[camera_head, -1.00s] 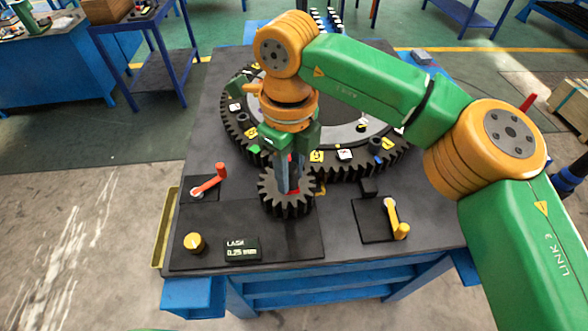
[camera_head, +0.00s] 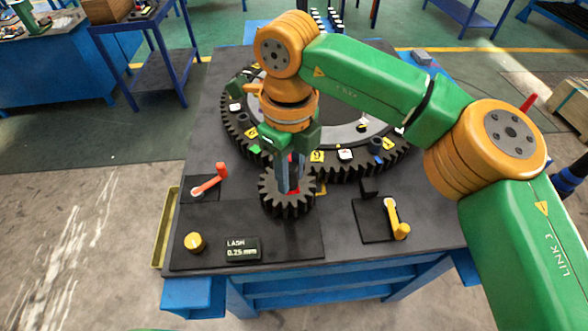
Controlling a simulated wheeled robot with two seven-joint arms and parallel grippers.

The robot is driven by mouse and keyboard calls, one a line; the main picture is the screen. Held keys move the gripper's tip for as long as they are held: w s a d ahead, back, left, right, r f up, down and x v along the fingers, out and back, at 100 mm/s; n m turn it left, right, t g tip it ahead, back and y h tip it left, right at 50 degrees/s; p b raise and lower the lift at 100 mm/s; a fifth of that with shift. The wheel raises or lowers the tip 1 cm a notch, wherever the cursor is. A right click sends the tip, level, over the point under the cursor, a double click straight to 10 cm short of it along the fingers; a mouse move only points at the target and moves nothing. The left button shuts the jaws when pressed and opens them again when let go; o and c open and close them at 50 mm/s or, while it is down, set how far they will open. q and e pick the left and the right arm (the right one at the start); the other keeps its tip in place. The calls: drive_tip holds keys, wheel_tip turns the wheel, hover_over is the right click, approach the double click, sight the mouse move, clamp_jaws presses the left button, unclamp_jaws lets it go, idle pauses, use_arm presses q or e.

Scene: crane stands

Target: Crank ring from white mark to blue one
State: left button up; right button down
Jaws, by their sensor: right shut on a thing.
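A large dark toothed ring (camera_head: 352,166) lies on the table, with white, yellow, blue and green marks on its top. My right gripper (camera_head: 290,188) points down over the pinion and is shut on a red crank part (camera_head: 297,187), mostly hidden by the fingers. My left gripper is not in view.
A red-handled lever (camera_head: 211,181) stands left of the pinion and a yellow-handled lever (camera_head: 396,222) right of it. A yellow knob (camera_head: 194,242) and a display (camera_head: 243,249) reading 0.25 mm are at the front of the dark table (camera_head: 340,256).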

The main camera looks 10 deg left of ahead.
drive_tip(key=c, duration=0.7)
unclamp_jaws()
drive_tip(key=shift+a+r, duration=0.15)
drive_tip(key=shift+a, duration=0.1)
drive_tip(key=shift+o, duration=0.5)
drive_tip(key=shift+s+a, duration=0.15)
drive_tip(key=shift+a, duration=0.1)
drive_tip(key=shift+d+r, duration=0.1)
drive_tip(key=shift+r, duration=0.05)
wheel_tip(320, 180, up, 7)
drive_tip(key=shift+p, duration=0.3)
